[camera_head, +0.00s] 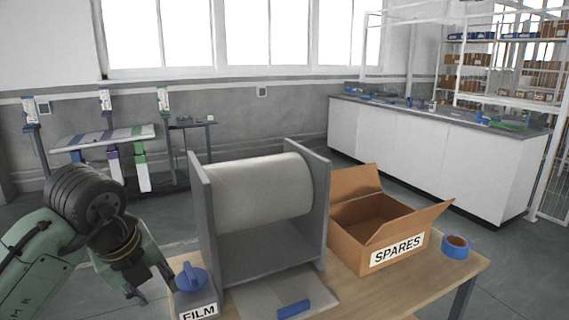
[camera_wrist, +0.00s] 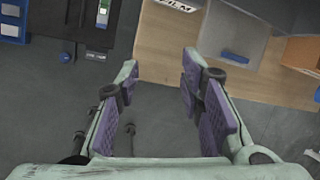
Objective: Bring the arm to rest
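My gripper (camera_head: 150,288) is at the lower left in the head view, beside the left edge of the wooden table (camera_head: 345,295). My green arm reaches in from the left and its wrist points downward. In the wrist view my gripper (camera_wrist: 160,65) has its two purple-padded fingers spread apart with nothing between them. Beyond the fingers lie grey floor and the table edge (camera_wrist: 160,60).
The table holds a film roll (camera_head: 260,190) in a grey stand, a FILM box (camera_head: 197,308) with a blue-handled item, a blue item (camera_head: 293,308), an open SPARES carton (camera_head: 397,252) and blue tape (camera_head: 456,245). A white counter (camera_head: 420,150) stands behind.

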